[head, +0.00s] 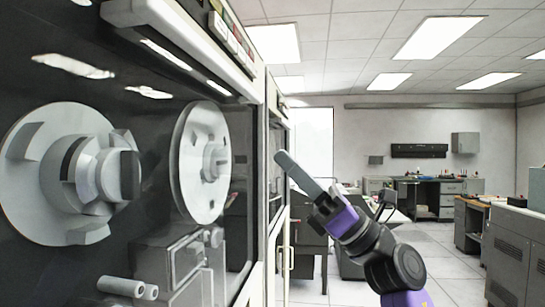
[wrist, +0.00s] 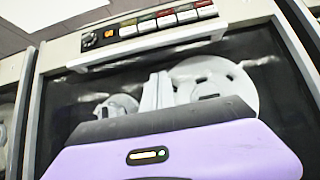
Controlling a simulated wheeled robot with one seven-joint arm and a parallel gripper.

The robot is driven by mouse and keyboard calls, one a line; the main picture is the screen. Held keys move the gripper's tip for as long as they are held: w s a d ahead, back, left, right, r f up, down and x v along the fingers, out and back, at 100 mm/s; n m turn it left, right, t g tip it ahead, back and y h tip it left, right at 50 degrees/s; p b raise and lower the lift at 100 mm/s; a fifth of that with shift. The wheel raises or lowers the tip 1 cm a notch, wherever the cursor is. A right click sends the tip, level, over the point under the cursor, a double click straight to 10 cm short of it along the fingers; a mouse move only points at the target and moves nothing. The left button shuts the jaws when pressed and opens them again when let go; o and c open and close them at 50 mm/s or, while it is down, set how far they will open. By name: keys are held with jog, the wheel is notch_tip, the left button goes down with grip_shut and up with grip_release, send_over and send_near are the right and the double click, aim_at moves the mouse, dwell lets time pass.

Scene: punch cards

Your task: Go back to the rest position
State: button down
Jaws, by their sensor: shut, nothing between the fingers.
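My gripper (head: 284,160) is raised in the middle of the head view, with its grey fingers together and nothing between them. The fingers point up and left, toward the cabinet front. In the wrist view the closed fingers (wrist: 158,92) rise above the purple gripper body, in front of a tape drive cabinet. I cannot tell whether the fingertips touch the cabinet or stand apart from it.
A tape drive cabinet (head: 258,150) with two white reels (head: 203,162) fills the left side, close to my arm. A row of buttons (wrist: 168,20) runs along its top. Desks (head: 425,190) stand at the back, and a grey cabinet (head: 515,255) at the right. Open floor (head: 440,265) lies between.

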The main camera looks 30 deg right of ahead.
jog(key=shift+s+d+f, duration=0.15)
jog(key=shift+d+f, duration=0.05)
jog(key=shift+f, duration=0.05)
jog(key=shift+m, duration=0.3)
